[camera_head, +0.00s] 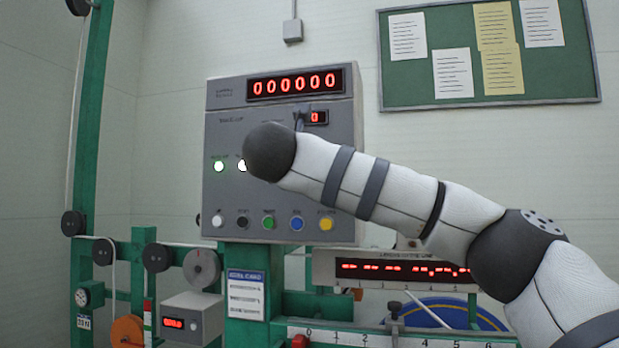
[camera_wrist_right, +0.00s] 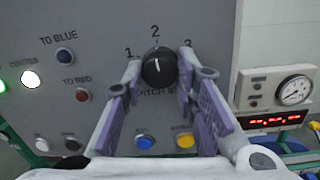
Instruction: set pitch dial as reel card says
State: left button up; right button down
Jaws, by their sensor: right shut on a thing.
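The pitch dial (camera_wrist_right: 157,67) is a round black knob on the grey panel, with positions 1, 2 and 3 around its top and a partly covered "PITCH" label below. Its pointer seems to face up towards 2. My right gripper (camera_wrist_right: 160,72) is shut on the dial, a finger on each side. In the head view, my right arm comes in from the right and hides the dial and gripper. The reel card (camera_head: 245,296) hangs below the panel at the left; its lines are too small to read. My left gripper is not in view.
The control panel (camera_head: 225,132) has a red counter display (camera_head: 295,84) reading 000000 and a row of coloured buttons (camera_head: 268,223). A gauge (camera_wrist_right: 294,90) sits right of the dial. A green notice board (camera_head: 430,75) hangs on the wall.

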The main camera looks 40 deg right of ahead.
pick_arm(q)
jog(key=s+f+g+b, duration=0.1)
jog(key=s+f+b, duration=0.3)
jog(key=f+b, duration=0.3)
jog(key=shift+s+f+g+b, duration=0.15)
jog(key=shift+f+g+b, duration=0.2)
jog(key=shift+b, duration=0.4)
pick_arm(e)
jog(key=shift+m+g+h, duration=0.4)
jog(key=shift+m, duration=6.2)
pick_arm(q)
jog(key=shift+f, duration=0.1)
pick_arm(e)
jog(key=c, duration=1.3)
grip_release()
jog(key=v, duration=1.2)
jog(key=shift+w+a, duration=0.1)
